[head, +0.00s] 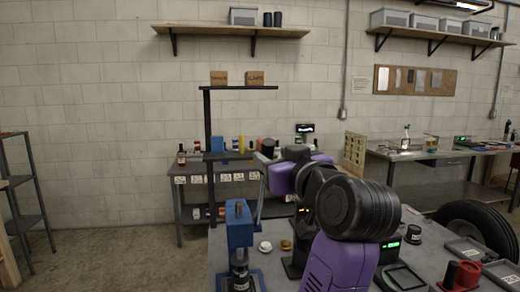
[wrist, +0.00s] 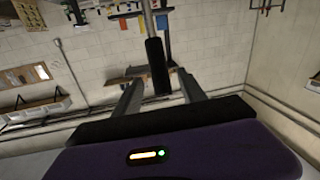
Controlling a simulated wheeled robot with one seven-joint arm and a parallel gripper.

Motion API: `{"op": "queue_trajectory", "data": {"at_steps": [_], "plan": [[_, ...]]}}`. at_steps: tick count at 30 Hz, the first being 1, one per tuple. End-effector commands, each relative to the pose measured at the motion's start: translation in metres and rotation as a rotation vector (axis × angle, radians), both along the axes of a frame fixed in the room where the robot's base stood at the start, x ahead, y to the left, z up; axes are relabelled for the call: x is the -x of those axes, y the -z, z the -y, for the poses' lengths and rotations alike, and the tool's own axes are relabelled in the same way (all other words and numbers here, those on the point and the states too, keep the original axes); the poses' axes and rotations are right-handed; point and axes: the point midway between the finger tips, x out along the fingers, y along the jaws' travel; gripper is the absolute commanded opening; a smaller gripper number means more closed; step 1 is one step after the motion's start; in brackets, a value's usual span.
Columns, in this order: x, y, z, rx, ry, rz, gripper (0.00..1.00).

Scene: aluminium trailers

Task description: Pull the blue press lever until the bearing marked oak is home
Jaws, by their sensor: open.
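The blue press (head: 240,228) stands at the left end of the grey bench. A thin lever rod (head: 261,200) rises from its right side toward my gripper (head: 264,162). In the wrist view the lever's black grip (wrist: 157,68) on a metal rod lies between the two fingers of my gripper (wrist: 160,88). The fingers are open, with a gap visible on both sides of the grip. A dark cylinder with a pale label (head: 240,272) sits under the press ram. Its marking is too small to read, and I cannot tell how deep any bearing sits.
A white round part (head: 265,246) and a brass-coloured one (head: 286,244) lie right of the press. My purple arm hides the bench middle. A black tray (head: 404,278) and a red-and-black item (head: 462,274) lie farther right. A shelf post (head: 209,150) stands behind.

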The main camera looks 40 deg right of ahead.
Motion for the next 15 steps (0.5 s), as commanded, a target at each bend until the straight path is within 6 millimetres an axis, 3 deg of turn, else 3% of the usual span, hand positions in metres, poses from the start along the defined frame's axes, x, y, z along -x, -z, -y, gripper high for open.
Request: {"op": "queue_trajectory", "data": {"at_steps": [9, 15], "plan": [[-0.044, 0.0, 0.019, -0.003, -0.002, -0.001, 0.49], [-0.06, 0.0, 0.026, 0.0, -0.001, 0.0, 0.49]]}}
